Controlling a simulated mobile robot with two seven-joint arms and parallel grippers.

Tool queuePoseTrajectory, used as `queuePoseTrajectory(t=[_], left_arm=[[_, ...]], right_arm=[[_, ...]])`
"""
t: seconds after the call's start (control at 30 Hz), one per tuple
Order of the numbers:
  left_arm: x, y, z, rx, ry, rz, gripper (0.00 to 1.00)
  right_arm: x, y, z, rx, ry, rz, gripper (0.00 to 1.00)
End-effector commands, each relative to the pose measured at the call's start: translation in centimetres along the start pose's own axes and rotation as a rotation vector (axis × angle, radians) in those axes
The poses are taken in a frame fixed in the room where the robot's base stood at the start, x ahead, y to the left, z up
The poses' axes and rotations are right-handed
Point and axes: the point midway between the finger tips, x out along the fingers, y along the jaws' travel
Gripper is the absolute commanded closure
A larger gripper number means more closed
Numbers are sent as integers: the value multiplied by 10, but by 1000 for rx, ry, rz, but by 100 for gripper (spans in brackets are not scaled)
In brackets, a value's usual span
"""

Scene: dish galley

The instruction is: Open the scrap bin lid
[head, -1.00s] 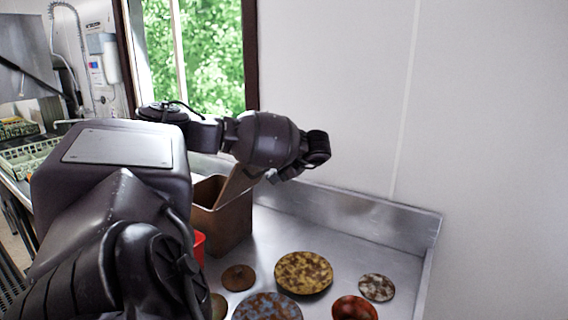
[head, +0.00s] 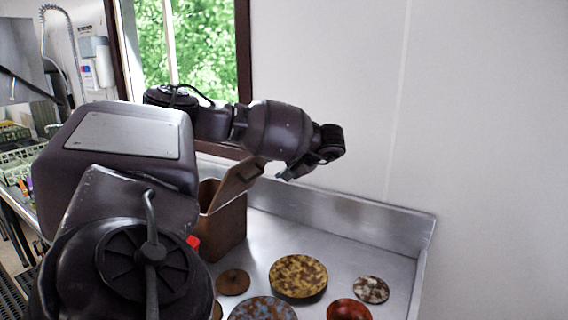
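The scrap bin (head: 228,232) is a brown, rusty-looking box standing on the steel counter, partly hidden behind my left arm. Its brown lid (head: 238,184) is raised and tilted, with its upper edge leaning to the right, and part of the dark opening shows to its left. My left gripper (head: 287,174) is just right of the lid's upper edge, above the counter. Its small dark fingers are close to the lid; I cannot tell whether they touch it or how far apart they are. My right gripper is out of view.
Several round, stained plates lie on the counter in front of the bin, among them a yellow-brown plate (head: 298,277) and a red bowl (head: 349,310). A raised steel backsplash (head: 340,216) runs along the wall. A red object (head: 193,242) shows beside the bin.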

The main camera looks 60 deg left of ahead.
Motion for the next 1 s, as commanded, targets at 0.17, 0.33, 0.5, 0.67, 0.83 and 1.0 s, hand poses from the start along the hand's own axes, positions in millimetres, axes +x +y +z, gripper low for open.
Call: queuePoseTrajectory(t=[0.17,0.33,0.5,0.67,0.83,1.0], left_arm=[[-9,0,-1,0,3,1,62],[-15,0,0,-1,1,1,62],[-18,-1,0,-2,0,0,62],[-19,-1,0,-1,-1,-1,62],[-19,-1,0,-1,-1,-1,62],[-19,-1,0,-1,-1,-1,62]], right_arm=[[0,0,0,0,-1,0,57],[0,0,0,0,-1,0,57],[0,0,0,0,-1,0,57],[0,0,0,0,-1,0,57],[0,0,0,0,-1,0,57],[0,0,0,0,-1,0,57]])
